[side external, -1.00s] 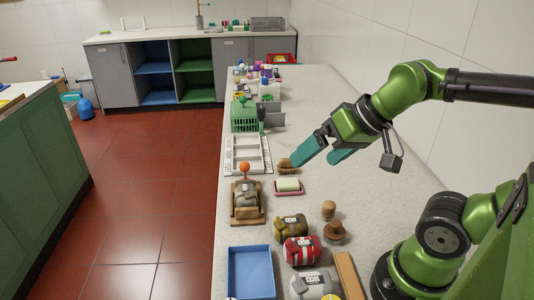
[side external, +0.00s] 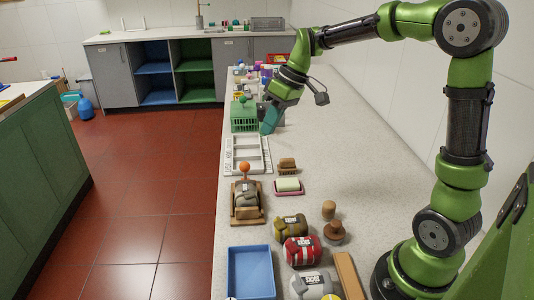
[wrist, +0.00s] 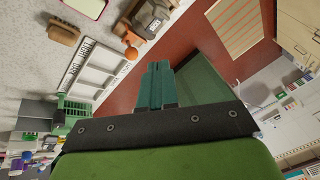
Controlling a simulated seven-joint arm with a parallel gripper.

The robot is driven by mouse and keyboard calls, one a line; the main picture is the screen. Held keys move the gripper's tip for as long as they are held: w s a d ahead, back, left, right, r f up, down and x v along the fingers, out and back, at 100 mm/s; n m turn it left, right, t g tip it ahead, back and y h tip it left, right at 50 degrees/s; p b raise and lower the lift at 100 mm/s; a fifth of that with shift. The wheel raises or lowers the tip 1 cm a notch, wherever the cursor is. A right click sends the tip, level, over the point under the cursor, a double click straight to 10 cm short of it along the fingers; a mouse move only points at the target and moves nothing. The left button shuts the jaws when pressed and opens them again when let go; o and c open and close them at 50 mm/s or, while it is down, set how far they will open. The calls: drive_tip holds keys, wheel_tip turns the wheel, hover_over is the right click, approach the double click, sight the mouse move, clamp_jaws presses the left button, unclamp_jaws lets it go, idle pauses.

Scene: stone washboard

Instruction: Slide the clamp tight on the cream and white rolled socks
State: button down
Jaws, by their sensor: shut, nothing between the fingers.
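The wooden clamp (side external: 236,214) with an orange ball knob (side external: 244,167) stands near the left edge of the counter. A greyish-cream roll of socks (side external: 246,199) lies in it; whether the clamp presses on the roll cannot be told. In the wrist view the clamp's orange knob (wrist: 130,53) and the grey roll (wrist: 153,22) show at the top. My gripper (side external: 267,125) is beyond the clamp, beside the green crate, apart from the clamp. Its teal fingers (wrist: 155,85) are together and empty.
A white slotted tray (side external: 245,155) and a green crate (side external: 243,118) stand behind the clamp. A soap dish (side external: 288,193) and brush (side external: 287,166) are to its right. Olive (side external: 290,226), red (side external: 301,250) and white (side external: 311,284) rolls and a blue tray (side external: 232,272) are in front.

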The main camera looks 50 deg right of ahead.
drive_tip(key=w+d+f+n+y, duration=0.1)
drive_tip(key=w+d+f+n, duration=0.1)
drive_tip(key=w+d+f, duration=0.25)
drive_tip(key=n+g+y, duration=0.1)
drive_tip(key=n+y, duration=0.1)
drive_tip(key=y, duration=0.1)
approach(245, 175)
drive_tip(key=d+r, duration=0.1)
drive_tip(key=d, duration=0.2)
drive_tip(key=x, duration=0.9)
drive_tip(key=shift+w+f, duration=0.3)
drive_tip(key=shift+f, duration=0.2)
